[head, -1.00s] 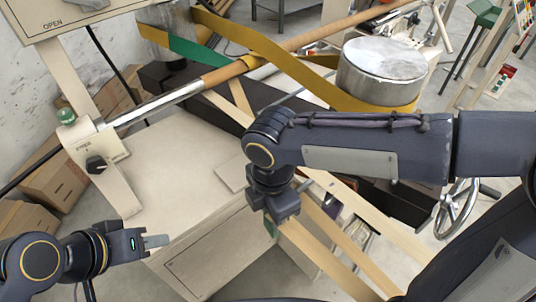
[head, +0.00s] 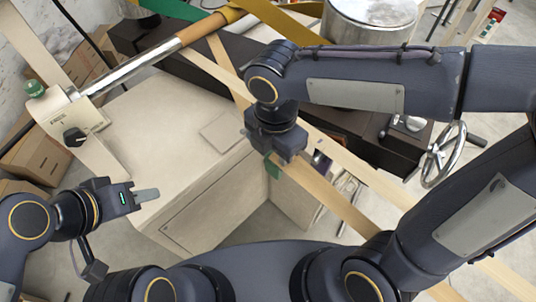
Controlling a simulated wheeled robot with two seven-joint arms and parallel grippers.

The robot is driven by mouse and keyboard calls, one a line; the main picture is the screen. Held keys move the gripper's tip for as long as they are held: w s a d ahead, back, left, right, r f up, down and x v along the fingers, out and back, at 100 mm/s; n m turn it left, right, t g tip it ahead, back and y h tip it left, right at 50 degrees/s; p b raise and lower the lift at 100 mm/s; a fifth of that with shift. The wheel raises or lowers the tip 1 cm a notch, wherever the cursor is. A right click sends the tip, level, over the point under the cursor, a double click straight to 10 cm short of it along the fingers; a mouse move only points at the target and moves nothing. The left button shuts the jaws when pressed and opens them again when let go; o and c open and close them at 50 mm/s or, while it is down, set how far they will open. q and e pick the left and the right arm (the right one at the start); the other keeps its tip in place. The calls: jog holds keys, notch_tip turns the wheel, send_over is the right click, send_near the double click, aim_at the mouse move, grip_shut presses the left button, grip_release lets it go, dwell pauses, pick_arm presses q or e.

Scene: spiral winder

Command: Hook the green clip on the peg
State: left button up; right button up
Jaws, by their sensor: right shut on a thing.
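The green clip (head: 272,168) shows as a small green piece just below my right gripper (head: 276,158), in front of the upper right corner of the beige cabinet. My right gripper points down and is shut on the clip. Most of the clip is hidden behind the gripper. My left gripper (head: 148,194) is at the lower left, in front of the cabinet's left edge, with nothing seen in it. Its fingers are seen side-on, so their gap does not show. I cannot make out the peg for certain.
The beige cabinet (head: 165,125) fills the middle. A mandrel (head: 140,67) crosses the upper left beside a post with a black knob (head: 74,136). A metal drum (head: 370,18) stands at the top. Pale wooden strips (head: 345,212) and a handwheel (head: 443,155) lie to the right.

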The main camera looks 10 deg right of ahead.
jog(key=shift+w+d+f, duration=0.1)
jog(key=shift+w+d, duration=0.75)
jog(key=shift+d, duration=0.3)
jog(key=shift+w+d+f, duration=0.1)
jog(key=shift+w+d, duration=0.75)
jog(key=shift+d, duration=0.25)
jog(key=shift+w+d+f, duration=0.3)
jog(key=shift+d+f, duration=0.05)
jog(key=shift+d, duration=0.05)
jog(key=o, duration=1.1)
jog(key=shift+o, duration=0.2)
jog(key=shift+r, duration=0.1)
notch_tip(320, 180, up, 8)
jog(key=shift+f, duration=0.2)
